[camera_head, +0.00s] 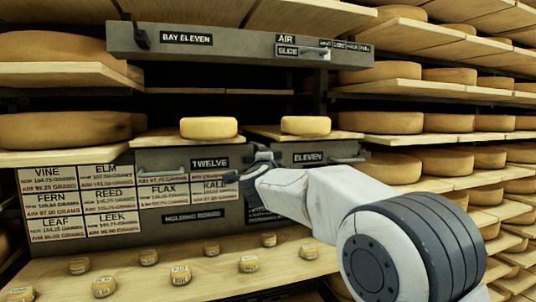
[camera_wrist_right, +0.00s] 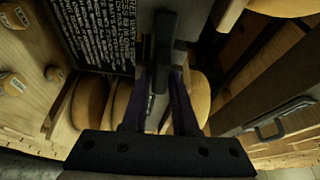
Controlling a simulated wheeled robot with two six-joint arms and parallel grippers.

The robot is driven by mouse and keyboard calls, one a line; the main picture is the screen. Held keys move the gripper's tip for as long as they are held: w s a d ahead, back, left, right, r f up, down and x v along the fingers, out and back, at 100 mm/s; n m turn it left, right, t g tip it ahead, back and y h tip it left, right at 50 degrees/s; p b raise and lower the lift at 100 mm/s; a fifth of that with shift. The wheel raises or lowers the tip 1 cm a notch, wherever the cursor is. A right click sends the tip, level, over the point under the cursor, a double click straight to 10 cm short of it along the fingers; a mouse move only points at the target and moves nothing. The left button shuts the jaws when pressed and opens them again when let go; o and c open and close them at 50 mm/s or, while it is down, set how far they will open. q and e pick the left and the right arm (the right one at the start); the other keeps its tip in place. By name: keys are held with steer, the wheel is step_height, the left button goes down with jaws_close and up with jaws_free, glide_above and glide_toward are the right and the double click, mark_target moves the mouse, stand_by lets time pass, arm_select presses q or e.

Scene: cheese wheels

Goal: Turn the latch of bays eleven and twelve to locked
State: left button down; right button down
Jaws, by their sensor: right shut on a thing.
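The grey front panel (camera_head: 285,178) carries the labels TWELVE (camera_head: 209,163) and ELEVEN (camera_head: 309,157). My right gripper (camera_head: 250,168) reaches in from the right to the panel between these labels. In the right wrist view my right gripper (camera_wrist_right: 166,95) is shut on a dark upright bar, the latch handle (camera_wrist_right: 162,50), between its two fingers. In the head view the gripper hides much of the latch, and I cannot tell its exact angle. My left gripper is not in view.
Cheese wheels (camera_head: 209,127) (camera_head: 305,125) sit on boards above the panel. A sign board (camera_head: 80,205) with name cards hangs at left. Several small labelled cheeses (camera_head: 249,264) stand on the lower shelf. A bay eleven beam (camera_head: 230,47) runs above. A handle (camera_wrist_right: 268,131) sticks out nearby.

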steer(key=shift+m, duration=0.5)
steer(key=c, duration=0.8)
jaws_free()
steer(key=shift+o, duration=0.2)
steer(key=shift+s, duration=0.1)
steer(key=s+b, duration=0.4)
steer(key=s, duration=0.6)
steer(key=shift+s+a, duration=0.15)
steer(key=shift+a, duration=0.25)
